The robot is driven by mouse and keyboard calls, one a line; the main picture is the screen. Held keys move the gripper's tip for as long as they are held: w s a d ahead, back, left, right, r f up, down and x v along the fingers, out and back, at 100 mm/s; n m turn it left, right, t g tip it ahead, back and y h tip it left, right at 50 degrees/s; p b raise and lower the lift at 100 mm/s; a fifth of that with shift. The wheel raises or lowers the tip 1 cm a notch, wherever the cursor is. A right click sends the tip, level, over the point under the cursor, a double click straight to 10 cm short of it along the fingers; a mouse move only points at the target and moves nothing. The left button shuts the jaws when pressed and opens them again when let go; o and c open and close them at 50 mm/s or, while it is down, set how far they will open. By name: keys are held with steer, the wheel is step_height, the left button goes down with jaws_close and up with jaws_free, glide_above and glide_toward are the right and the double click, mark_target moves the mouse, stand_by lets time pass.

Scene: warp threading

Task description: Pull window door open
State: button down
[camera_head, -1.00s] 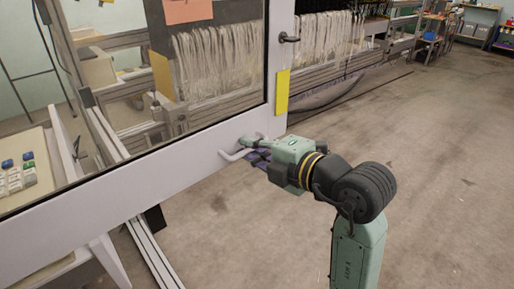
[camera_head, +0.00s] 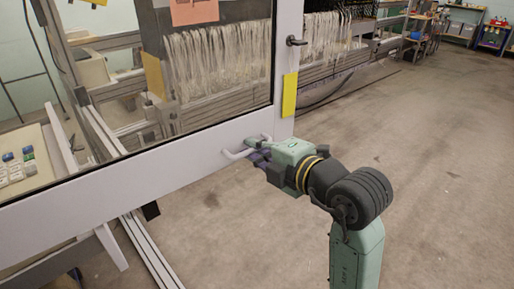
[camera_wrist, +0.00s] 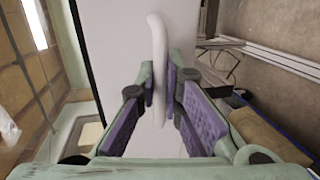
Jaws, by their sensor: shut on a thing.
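The window door is a large glass pane in a white frame (camera_head: 150,172), standing at an angle across the left half of the head view. A white bar handle (camera_head: 236,154) sits on its lower rail near the free corner. My gripper (camera_head: 257,150) reaches the handle from the right and is shut on it. In the wrist view the handle (camera_wrist: 158,50) runs upright between the purple finger pads of my gripper (camera_wrist: 160,90), with the white door frame (camera_wrist: 115,50) behind it. A black latch (camera_head: 296,41) is on the door's right upright.
A yellow strip (camera_head: 290,94) is on the door's right edge. Behind the glass stands a machine with hanging white threads (camera_head: 220,62). The floor to the right is clear.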

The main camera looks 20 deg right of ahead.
steer(key=c, duration=2)
jaws_free()
steer(key=v, duration=1.2)
